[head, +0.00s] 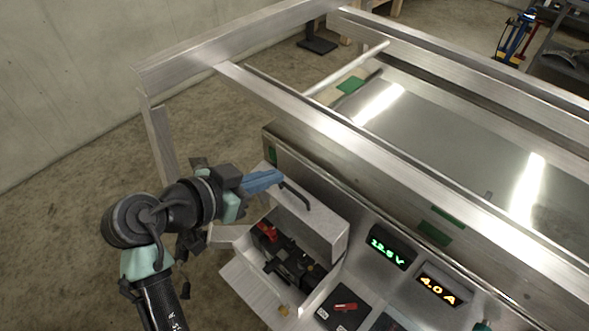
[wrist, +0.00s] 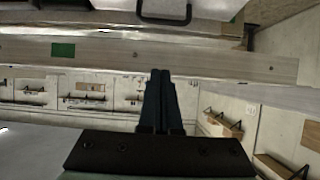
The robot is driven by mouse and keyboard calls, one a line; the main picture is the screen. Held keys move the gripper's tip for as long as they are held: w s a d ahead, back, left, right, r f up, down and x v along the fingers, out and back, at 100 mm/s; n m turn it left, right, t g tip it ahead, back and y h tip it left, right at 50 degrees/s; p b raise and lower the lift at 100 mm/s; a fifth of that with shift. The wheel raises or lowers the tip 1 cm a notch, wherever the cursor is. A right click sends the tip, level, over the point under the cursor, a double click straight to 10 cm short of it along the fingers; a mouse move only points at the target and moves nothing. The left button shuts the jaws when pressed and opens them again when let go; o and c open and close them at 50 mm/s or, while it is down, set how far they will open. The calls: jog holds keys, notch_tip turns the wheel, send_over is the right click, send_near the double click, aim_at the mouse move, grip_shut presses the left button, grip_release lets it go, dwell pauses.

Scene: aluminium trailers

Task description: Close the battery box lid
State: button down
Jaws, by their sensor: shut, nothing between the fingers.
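The battery box (head: 243,267) is an open metal box on the trailer's near side. Its metal lid (head: 320,226) stands raised at the box's back edge, with a black handle (head: 296,197) on it. Dark parts and a red piece show inside the box. My gripper (head: 279,177) has blue fingers pressed together and empty. It is above the box, beside the lid's upper left part and close to the handle; contact cannot be told.
A panel with a green voltage display (head: 388,251) and an orange current display (head: 437,289) lies right of the box. Open floor (head: 80,215) is at the left.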

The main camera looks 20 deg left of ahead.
aim_at(292, 191)
jog(key=p+x, duration=0.2)
jog(key=x, duration=0.7)
jog(key=shift+w+d+f+p, duration=0.1)
jog(key=shift+w+d+p, duration=0.1)
jog(key=shift+w+p, duration=0.1)
jog(key=s+f, duration=0.1)
jog(key=s+a+f+p, duration=0.1)
jog(key=shift+s+f, duration=0.1)
jog(key=shift+s, duration=0.25)
jog(key=shift+s+a+f, duration=0.15)
jog(key=shift+s+f, duration=0.05)
jog(key=shift+f, duration=0.05)
jog(key=shift+f, duration=0.1)
jog(key=shift+s+f+b, duration=0.25)
jog(key=shift+f+b, duration=0.05)
jog(key=shift+b, duration=0.5)
jog(key=shift+s+a+r+t+b, duration=0.1)
jog(key=shift+s+a+t+b, duration=0.1)
jog(key=shift+s+t+b, duration=0.2)
